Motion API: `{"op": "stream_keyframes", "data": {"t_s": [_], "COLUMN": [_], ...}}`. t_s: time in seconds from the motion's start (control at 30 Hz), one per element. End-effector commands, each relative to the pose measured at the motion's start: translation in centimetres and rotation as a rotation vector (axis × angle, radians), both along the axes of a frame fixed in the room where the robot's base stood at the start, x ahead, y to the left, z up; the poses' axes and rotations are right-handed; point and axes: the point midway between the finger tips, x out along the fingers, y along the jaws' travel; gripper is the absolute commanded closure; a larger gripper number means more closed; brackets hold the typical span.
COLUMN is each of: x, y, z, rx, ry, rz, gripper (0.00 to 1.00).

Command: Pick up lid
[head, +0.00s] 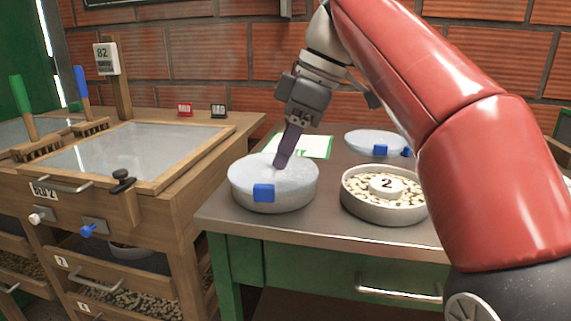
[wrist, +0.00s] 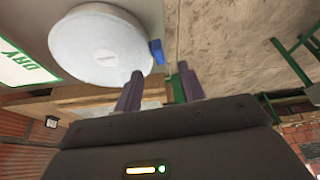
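A round pale container with a frosted lid (head: 262,175) stands at the left front of the metal-topped table. A blue tab (head: 264,193) sits on its front rim. A second pale lid (head: 372,139) with blue tabs lies flat farther back on the table. My gripper (head: 281,163) points down over the covered container in the head view; whether it touches is unclear. In the wrist view, my gripper (wrist: 160,84) is open, its two dark fingers apart with nothing between them. The round lid (wrist: 100,45) and its blue tab (wrist: 156,52) lie just beyond the fingertips.
An open round tin (head: 384,208) of pale beans with a "2" marker stands right of the covered container. A green-edged sign (head: 312,146) lies behind. A wooden cabinet (head: 180,190) with a glass top stands left. A brick wall (head: 180,60) closes the back.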

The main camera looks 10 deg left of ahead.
Motion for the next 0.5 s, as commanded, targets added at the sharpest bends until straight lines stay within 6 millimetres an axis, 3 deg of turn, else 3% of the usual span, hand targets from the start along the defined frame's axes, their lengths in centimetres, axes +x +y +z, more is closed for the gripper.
{"op": "stream_keyframes", "data": {"t_s": [0.5], "x": [0.3], "y": [3.4], "z": [-5.9], "rx": [-0.002], "ry": [0.000], "rz": [-0.005], "gripper": [0.60]}}
